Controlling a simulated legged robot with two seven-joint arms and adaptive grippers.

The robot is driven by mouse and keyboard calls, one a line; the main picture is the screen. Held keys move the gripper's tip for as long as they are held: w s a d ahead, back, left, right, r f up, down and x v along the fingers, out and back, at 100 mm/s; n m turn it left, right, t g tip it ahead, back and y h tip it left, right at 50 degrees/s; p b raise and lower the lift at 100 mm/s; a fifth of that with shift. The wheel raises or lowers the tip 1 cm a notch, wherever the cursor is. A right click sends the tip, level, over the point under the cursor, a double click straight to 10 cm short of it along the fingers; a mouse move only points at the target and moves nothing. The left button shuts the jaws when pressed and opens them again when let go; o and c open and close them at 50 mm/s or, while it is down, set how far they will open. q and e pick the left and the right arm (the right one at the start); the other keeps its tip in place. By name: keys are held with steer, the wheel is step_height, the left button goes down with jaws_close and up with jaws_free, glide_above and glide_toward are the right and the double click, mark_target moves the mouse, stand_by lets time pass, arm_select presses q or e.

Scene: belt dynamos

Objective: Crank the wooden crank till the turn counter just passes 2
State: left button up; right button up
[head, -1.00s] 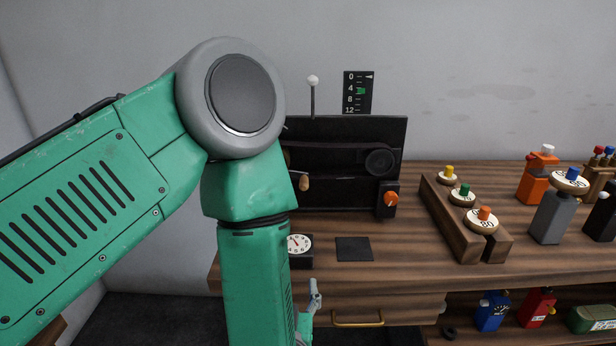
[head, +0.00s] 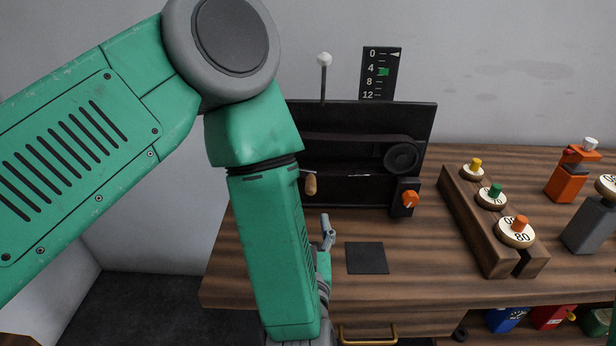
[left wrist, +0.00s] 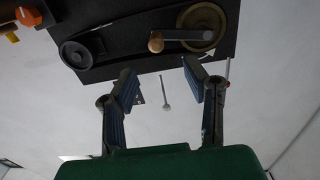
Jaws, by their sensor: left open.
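The wooden crank handle (head: 310,185) stands out from the front of the black machine (head: 425,130), just right of my left arm. In the left wrist view, the handle (left wrist: 156,42) sits on a metal crank arm that crosses a brass-coloured wheel (left wrist: 203,25). My left gripper (left wrist: 158,70) is open and empty, with its blue fingers pointing at the machine and the handle beyond and between the tips. In the head view, one fingertip (head: 326,232) shows below the handle, apart from it. My left arm hides the white dial and the wheel in the head view.
An orange knob (head: 410,199) is at the machine's lower right. A dark pad (head: 367,258) lies on the wooden bench (head: 420,270). A wooden rack (head: 500,240) holds several knobbed weights. A scale (head: 381,73) with a green marker and a white-tipped rod (head: 324,60) stand behind.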

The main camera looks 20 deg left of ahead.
mark_target(312, 183)
arm_select(q)
steer(key=x, duration=0.3)
steer(key=p+x, duration=0.1)
steer(key=x, duration=0.3)
steer(key=d+x, duration=0.1)
steer(key=x, duration=0.3)
steer(key=shift+p, duration=0.3)
steer(key=shift+w+a+f, duration=0.1)
steer(key=shift+w+a, duration=0.4)
steer(key=shift+w, duration=0.1)
arm_select(e)
steer(key=shift+d+r, duration=0.15)
steer(key=shift+r, duration=0.75)
arm_select(q)
steer(key=shift+d, duration=0.25)
jaws_close()
arm_select(e)
steer(key=shift+d, duration=0.2)
